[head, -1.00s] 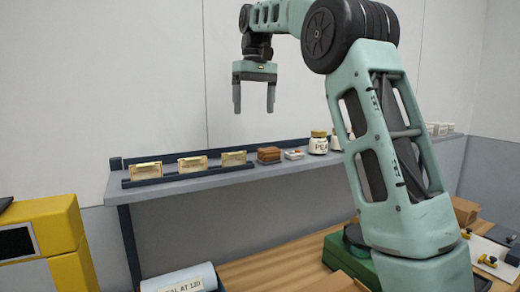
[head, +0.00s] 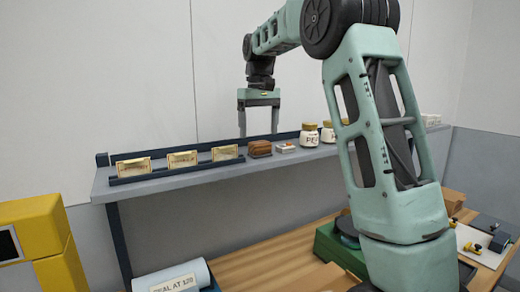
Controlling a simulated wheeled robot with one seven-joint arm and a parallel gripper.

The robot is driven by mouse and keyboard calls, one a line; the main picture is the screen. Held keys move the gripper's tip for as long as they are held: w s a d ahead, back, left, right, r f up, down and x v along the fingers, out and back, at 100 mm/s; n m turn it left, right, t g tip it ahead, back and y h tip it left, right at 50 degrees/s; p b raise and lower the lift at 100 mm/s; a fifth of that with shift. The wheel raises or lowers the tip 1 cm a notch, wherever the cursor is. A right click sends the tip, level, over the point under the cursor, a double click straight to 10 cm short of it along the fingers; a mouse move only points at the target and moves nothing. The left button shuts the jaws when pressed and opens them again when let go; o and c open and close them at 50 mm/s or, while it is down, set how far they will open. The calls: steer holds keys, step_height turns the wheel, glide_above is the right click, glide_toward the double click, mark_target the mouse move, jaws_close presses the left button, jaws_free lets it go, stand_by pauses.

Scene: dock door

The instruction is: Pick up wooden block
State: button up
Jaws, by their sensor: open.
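The wooden block (head: 260,148) is small and brown and sits on the grey shelf (head: 160,188). It stands between a gold-labelled packet on its left and a small white-and-red box on its right. My gripper (head: 258,130) is open and empty, fingers pointing down. In the picture its fingertips are just above the block, one toward each side. I cannot tell from this view how far in front of or behind the block they are.
Several gold packets (head: 183,159) stand in a dark rack to the left. A small box (head: 286,148) and jars with tan lids (head: 309,136) stand to the right. Below are a wooden table (head: 262,262), a blue-grey roll (head: 172,278) and a yellow machine (head: 40,245).

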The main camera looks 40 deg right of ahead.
mark_target(260, 142)
steer(key=shift+s+d+f+p, duration=0.1)
steer(key=shift+f+p, duration=0.4)
steer(key=shift+f, duration=0.9)
steer(key=shift+d+f+p, duration=0.1)
steer(key=shift+f+p, duration=0.4)
steer(key=shift+f, duration=0.9)
steer(key=shift+a, duration=0.1)
steer(key=c, duration=1.1)
